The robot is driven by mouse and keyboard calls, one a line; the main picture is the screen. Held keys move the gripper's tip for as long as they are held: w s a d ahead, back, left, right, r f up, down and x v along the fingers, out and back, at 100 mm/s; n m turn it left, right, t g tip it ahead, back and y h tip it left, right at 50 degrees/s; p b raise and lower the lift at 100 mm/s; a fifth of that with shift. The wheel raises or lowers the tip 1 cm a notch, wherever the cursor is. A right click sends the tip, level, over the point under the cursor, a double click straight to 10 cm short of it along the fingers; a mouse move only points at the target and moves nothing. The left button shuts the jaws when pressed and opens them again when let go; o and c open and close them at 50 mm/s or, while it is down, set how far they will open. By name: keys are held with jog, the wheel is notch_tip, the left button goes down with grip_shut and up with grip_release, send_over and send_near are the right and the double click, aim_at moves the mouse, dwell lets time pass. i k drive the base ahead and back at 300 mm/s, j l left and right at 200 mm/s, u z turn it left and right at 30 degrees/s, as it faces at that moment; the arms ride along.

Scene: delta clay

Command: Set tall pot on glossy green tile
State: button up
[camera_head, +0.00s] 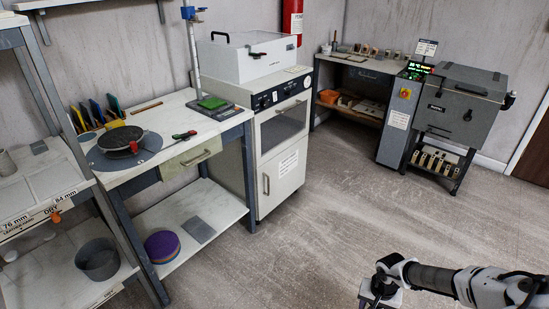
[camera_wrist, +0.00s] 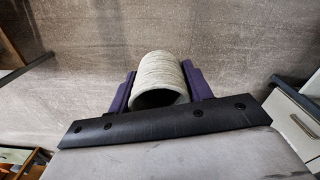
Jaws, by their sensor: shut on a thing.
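My gripper (camera_wrist: 159,76) is shut on the tall pot (camera_wrist: 160,66), a pale grey ribbed cylinder. A purple finger presses on each side of it, and its dark open mouth faces the wrist camera. In the head view my gripper (camera_head: 379,289) is at the bottom edge, out over the floor and well away from the benches; the pot cannot be made out there. A flat green tile (camera_head: 211,102) lies on a dark base at the right end of the left workbench. Another green tile (camera_head: 115,104) stands in a row of coloured tiles. I cannot tell which is glossy.
The workbench (camera_head: 150,116) also holds a round dark disc (camera_head: 121,140) on a grey round plate and a small tool (camera_head: 184,135). A white cabinet (camera_head: 283,140) stands to its right. A kiln (camera_head: 460,103) stands at the far right. The middle floor is clear.

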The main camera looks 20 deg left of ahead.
aim_at(212, 102)
jog(key=i+l, duration=0.1)
jog(key=i, duration=0.4)
jog(key=i+l, duration=0.15)
jog(key=i, duration=0.4)
jog(key=i+u, duration=0.35)
jog(key=i+l+u, duration=0.15)
jog(key=i+u, duration=0.15)
jog(key=i, duration=0.2)
